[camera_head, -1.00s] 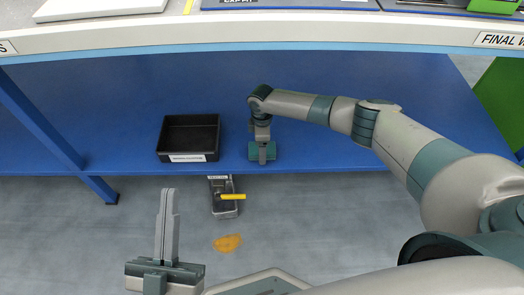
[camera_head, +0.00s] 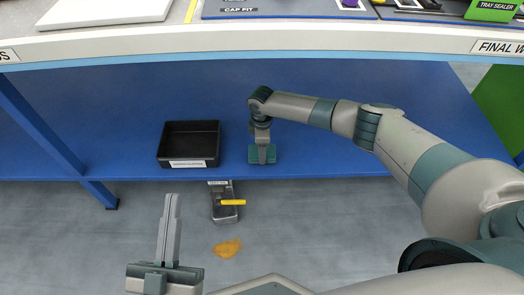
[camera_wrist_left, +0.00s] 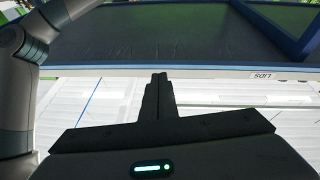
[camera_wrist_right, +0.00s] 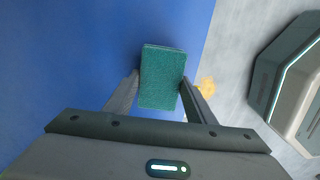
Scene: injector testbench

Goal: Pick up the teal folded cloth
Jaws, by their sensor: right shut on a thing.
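The teal folded cloth (camera_head: 255,155) is a small teal block near the front edge of the blue lower shelf, right of the black bin. My right gripper (camera_head: 263,150) comes down onto it from above. In the right wrist view the cloth (camera_wrist_right: 162,78) sits between the two fingers, which touch its sides, so the gripper is shut on it. Whether the cloth touches the shelf or is slightly above it, I cannot tell. My left gripper (camera_head: 172,198) is empty, its fingers together, in front of the shelf; its closed fingers also show in the left wrist view (camera_wrist_left: 160,78).
A labelled black bin (camera_head: 188,163) stands on the blue shelf (camera_head: 80,130). A grey box (camera_head: 222,213) with a yellow bar (camera_head: 232,202) stands below the shelf's front edge, near an orange patch (camera_head: 227,248) on the floor. The upper bench edge (camera_head: 250,43) overhangs the shelf.

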